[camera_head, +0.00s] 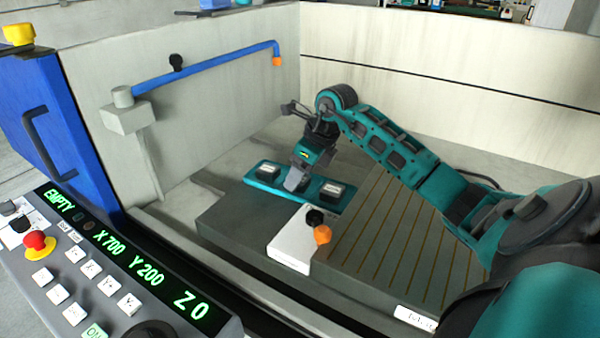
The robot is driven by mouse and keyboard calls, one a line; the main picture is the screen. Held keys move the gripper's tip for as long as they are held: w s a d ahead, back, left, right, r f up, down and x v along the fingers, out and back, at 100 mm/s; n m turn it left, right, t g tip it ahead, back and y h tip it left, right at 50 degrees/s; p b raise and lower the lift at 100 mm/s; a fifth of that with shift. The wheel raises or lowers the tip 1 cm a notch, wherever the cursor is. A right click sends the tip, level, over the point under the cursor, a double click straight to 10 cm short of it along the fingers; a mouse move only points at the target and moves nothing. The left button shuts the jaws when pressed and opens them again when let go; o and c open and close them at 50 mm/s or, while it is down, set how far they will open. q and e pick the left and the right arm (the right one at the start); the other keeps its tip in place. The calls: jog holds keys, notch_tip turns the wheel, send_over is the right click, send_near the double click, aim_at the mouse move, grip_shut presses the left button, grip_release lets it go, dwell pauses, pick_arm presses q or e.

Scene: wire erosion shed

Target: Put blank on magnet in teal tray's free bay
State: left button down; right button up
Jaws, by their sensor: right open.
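The teal tray (312,183) lies on a dark grey block at the middle of the view. One small pale block (268,171) sits at its left end and another (331,191) at its right end. My right gripper (297,184) is over the tray's middle, between these blocks, pointing down and open. It hides the middle bay, so I cannot tell whether a blank lies there. The striped grey plate (400,245), which looks like the magnet, is right of the tray. No blank shows on its visible part; my right arm covers some of it. My left gripper is not in view.
A white box (292,246) with a black knob and an orange knob (322,235) stands close in front of the tray. A blue pipe (205,67) crosses the left wall. The control panel (120,265) reads EMPTY, X700, Y200, Z0. Pale walls enclose the back.

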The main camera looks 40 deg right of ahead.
jog(key=v, duration=1.2)
jog(key=shift+p, duration=0.3)
jog(key=shift+f, duration=0.15)
